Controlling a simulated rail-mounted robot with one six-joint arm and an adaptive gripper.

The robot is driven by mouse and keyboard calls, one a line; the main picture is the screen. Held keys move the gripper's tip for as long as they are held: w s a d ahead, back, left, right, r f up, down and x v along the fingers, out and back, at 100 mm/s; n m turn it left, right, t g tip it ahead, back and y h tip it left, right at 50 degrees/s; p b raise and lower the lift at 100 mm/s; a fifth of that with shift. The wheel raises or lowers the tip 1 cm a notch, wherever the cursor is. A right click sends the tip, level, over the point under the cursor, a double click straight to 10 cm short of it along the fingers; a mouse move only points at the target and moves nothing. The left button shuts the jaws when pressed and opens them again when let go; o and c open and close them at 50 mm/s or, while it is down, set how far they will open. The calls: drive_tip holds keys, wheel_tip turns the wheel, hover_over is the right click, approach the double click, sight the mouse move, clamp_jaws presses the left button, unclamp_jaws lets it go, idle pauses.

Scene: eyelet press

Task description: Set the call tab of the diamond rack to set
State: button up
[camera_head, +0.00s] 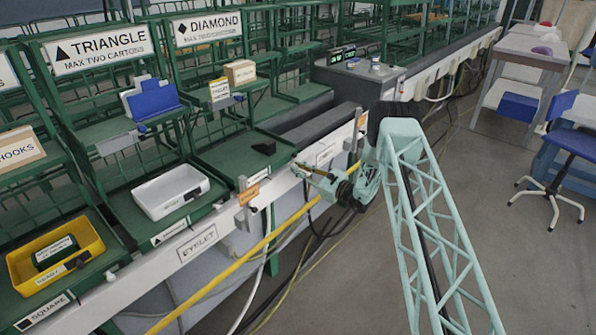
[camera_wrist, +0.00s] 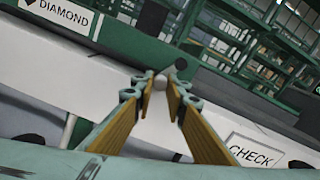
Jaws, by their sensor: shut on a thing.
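The diamond rack (camera_head: 230,150) is the green frame under the DIAMOND sign (camera_head: 207,28). Its small DIAMOND label (camera_wrist: 62,12) is at the upper left of the wrist view. My gripper (camera_head: 298,168) is at the rack's front right corner, above the white rail. In the wrist view its two tan-padded fingers (camera_wrist: 162,82) close around a small pale rounded piece (camera_wrist: 161,84). This piece may be the call tab; its setting cannot be read.
A CHECK label (camera_head: 326,153) is on the white rail beside my gripper. An orange plate (camera_head: 248,195) on a grey bracket stands to the left, another (camera_head: 362,119) to the right. A black block (camera_head: 264,147) lies on the rack's lower shelf. A yellow pipe (camera_head: 245,258) runs below.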

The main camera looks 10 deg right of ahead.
drive_tip(key=o, duration=0.9)
drive_tip(key=shift+c, duration=0.2)
drive_tip(key=shift+d, duration=0.1)
drive_tip(key=v, duration=1.2)
drive_tip(key=shift+w, duration=0.1)
drive_tip(key=shift+r, duration=0.1)
